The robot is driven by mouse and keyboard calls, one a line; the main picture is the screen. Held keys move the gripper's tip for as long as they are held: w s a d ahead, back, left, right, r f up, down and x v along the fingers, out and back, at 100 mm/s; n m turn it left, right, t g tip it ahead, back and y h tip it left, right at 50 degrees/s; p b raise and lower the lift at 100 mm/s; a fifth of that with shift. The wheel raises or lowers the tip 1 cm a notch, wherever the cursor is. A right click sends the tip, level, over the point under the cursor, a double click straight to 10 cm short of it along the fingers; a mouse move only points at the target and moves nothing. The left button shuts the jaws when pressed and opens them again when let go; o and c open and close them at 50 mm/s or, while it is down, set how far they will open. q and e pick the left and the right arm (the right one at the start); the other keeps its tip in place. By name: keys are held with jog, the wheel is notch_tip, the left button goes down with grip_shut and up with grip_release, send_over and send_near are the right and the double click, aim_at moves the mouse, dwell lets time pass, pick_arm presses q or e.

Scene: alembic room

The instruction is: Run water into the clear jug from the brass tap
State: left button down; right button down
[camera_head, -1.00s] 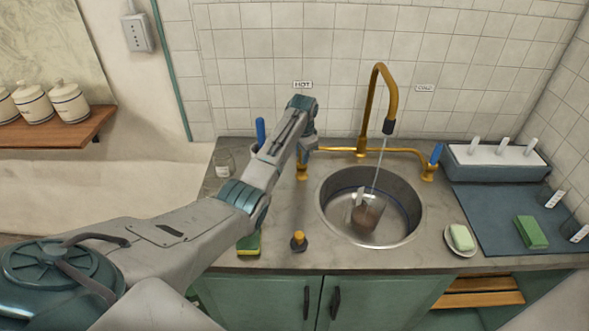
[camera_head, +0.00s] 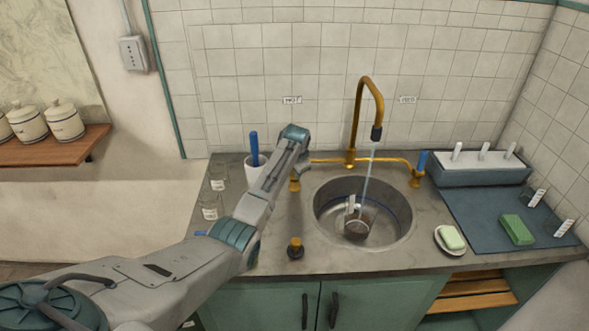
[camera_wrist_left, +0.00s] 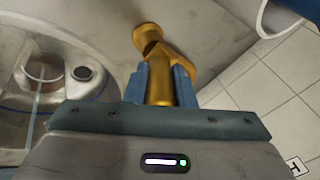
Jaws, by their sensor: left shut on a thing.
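The brass tap (camera_head: 367,100) rises behind the round sink (camera_head: 398,232). A stream of water falls from its dark nozzle to the clear jug (camera_head: 355,229) standing in the sink; the water level is hard to make out. The jug also shows in the left wrist view (camera_wrist_left: 45,68), with the stream at it. My left gripper (camera_wrist_left: 162,74) is shut on the brass left valve (camera_wrist_left: 158,90) of the tap, under the HOT label. In the head view my arm covers most of this grip. The right valve (camera_head: 417,178) has a blue lever and is free. My right gripper is not in view.
A white cup (camera_head: 253,174) with a blue-handled thing stands left of my gripper. Glass jars (camera_head: 211,206) stand further left. Right of the sink are a soap dish (camera_head: 450,240), a green block (camera_head: 517,229) and a rack (camera_head: 483,172).

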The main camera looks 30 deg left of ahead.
pick_arm(q)
jog(key=c, duration=1.2)
grip_release()
jog(key=shift+c, duration=0.2)
jog(key=shift+r, duration=0.1)
jog(key=b+v, duration=0.2)
jog(key=v, duration=0.8)
jog(key=shift+r+b, duration=0.25)
jog(key=shift+b, duration=0.1)
jog(key=shift+s+d, duration=0.1)
